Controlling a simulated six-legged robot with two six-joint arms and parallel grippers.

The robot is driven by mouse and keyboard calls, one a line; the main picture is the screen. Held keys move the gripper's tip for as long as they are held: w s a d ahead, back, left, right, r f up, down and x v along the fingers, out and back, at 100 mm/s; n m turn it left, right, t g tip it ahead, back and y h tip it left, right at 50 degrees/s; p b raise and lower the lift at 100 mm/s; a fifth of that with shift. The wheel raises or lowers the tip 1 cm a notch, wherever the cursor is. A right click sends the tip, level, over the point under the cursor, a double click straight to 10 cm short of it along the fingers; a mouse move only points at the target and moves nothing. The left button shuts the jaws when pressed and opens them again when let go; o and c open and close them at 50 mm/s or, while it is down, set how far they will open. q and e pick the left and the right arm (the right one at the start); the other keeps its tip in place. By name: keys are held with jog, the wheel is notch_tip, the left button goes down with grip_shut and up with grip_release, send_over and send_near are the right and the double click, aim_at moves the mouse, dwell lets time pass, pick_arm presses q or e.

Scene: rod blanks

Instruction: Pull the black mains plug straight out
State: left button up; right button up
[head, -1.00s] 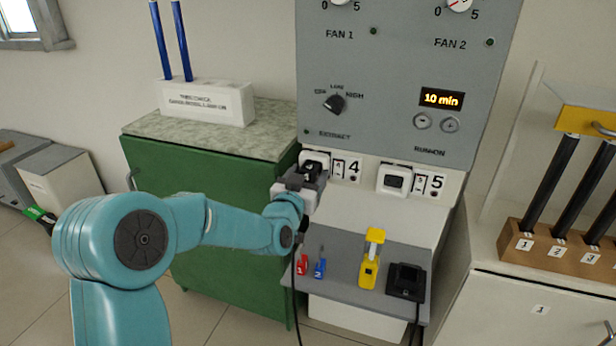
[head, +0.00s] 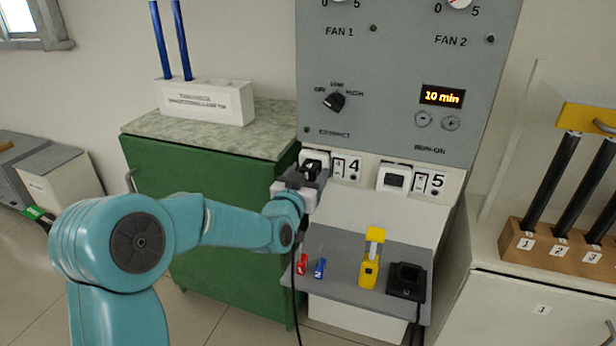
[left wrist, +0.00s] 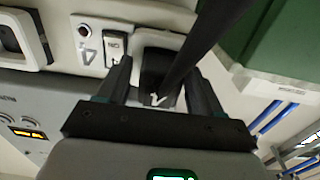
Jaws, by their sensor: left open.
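The black mains plug (head: 312,166) sits in the white socket marked 4, below the grey panel. My left gripper (head: 305,180) is right at it and hides part of it. In the left wrist view the plug (left wrist: 157,68) is between the two open fingers of my left gripper (left wrist: 160,82), with a small gap visible beside it. Its dark cord (left wrist: 212,28) runs across that view in front of the plug. Whether either finger touches the plug I cannot tell. My right gripper is not in view.
Below, a grey shelf (head: 340,245) holds red and blue tags, a yellow item (head: 370,265) and a black block (head: 406,280). A green cabinet (head: 200,200) stands close on the left.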

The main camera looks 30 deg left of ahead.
pick_arm(q)
jog(key=c, duration=1.1)
jog(key=shift+o, duration=0.2)
jog(key=shift+s, duration=0.1)
jog(key=shift+s+d+b, duration=0.15)
jog(key=shift+s+b, duration=0.15)
jog(key=shift+s, duration=0.15)
jog(key=shift+s+d+b, duration=0.15)
jog(key=shift+s+b, duration=0.2)
jog(key=shift+s, duration=0.3)
jog(key=shift+s, duration=0.1)
jog(key=shift+s+d+b, duration=0.2)
jog(key=shift+s+b, duration=0.15)
jog(key=shift+s, duration=0.3)
jog(key=shift+s+d, duration=0.1)
jog(key=shift+s, duration=0.45)
